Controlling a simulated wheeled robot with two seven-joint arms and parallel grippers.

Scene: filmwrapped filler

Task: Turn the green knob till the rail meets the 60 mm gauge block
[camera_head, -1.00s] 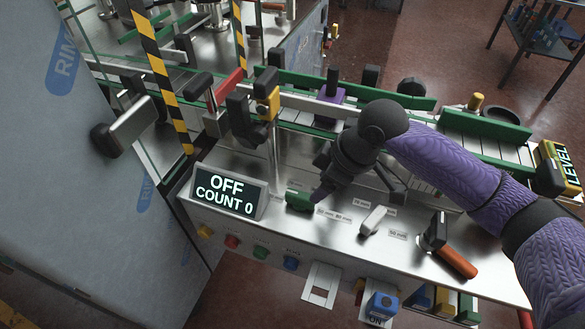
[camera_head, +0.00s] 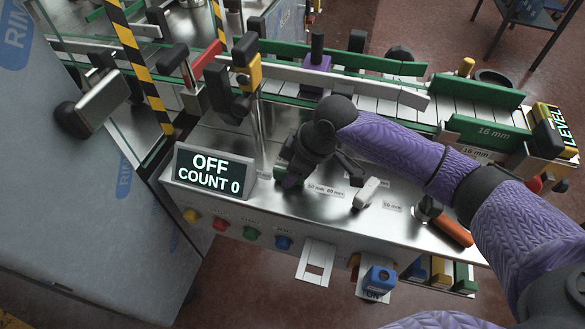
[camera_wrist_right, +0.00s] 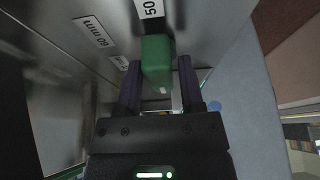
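The green knob (camera_head: 281,184) sits on the metal deck, right of the display, mostly hidden behind my right gripper (camera_head: 290,180) in the head view. In the right wrist view the green knob (camera_wrist_right: 157,62) lies between the two dark fingers of my right gripper (camera_wrist_right: 160,68). The fingers stand apart at its sides, with narrow gaps showing. A long pale rail (camera_head: 335,82) runs along the conveyor behind. A 60 mm label (camera_wrist_right: 95,32) is on the deck near the knob. I cannot tell which block is the 60 mm gauge. My left gripper is not in view.
The display (camera_head: 212,172) reads OFF, COUNT 0. A white lever (camera_head: 366,193) and an orange-handled tool (camera_head: 452,230) are right of the knob. A purple piece (camera_head: 317,65) stands at the conveyor. Several coloured blocks (camera_head: 440,271) hang at the front edge.

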